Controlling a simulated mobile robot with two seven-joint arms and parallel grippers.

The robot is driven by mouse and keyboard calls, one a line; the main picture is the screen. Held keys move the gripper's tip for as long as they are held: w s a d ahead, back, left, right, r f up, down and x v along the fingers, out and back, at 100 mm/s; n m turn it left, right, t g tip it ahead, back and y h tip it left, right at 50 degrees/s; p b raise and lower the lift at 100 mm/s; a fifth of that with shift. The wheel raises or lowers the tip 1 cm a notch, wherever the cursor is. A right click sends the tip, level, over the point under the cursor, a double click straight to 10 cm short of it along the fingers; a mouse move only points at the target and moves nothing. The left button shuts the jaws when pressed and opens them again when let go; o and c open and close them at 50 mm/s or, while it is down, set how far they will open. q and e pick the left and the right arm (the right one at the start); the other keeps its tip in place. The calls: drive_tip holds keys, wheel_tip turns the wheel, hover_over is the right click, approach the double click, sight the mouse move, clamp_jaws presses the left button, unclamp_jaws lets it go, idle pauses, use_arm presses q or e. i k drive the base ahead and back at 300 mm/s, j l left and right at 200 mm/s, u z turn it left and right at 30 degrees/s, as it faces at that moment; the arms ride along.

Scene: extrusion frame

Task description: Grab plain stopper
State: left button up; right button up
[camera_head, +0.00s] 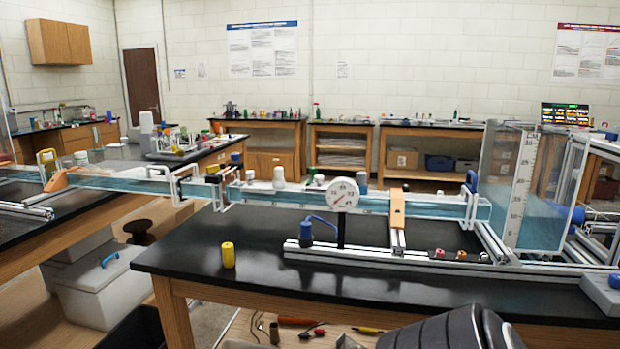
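I cannot tell for certain which thing is the plain stopper. A small yellow cylinder (228,255) stands upright and alone on the black tabletop (270,268) near its left front corner. Small white pieces, one of them knob-shaped (279,178), show behind the clear water channel (290,196). Several small coloured pieces (461,254) sit in a row along the metal rail at the table's right half. Neither of my grippers shows in this view.
A round gauge (342,193) stands on the metal rail base, with a blue fitting (306,232) beside it. A tall clear tank (520,190) with a scale stands at the right. Tools lie below the front edge. The tabletop's left front is mostly clear.

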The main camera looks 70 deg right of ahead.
sight(278, 172)
drive_tip(key=z, duration=2.05)
drive_tip(key=i+j+z, duration=0.1)
drive_tip(key=i+j, duration=0.15)
drive_tip(key=i+j+z, duration=0.1)
drive_tip(key=j, duration=0.35)
drive_tip(key=i, duration=0.1)
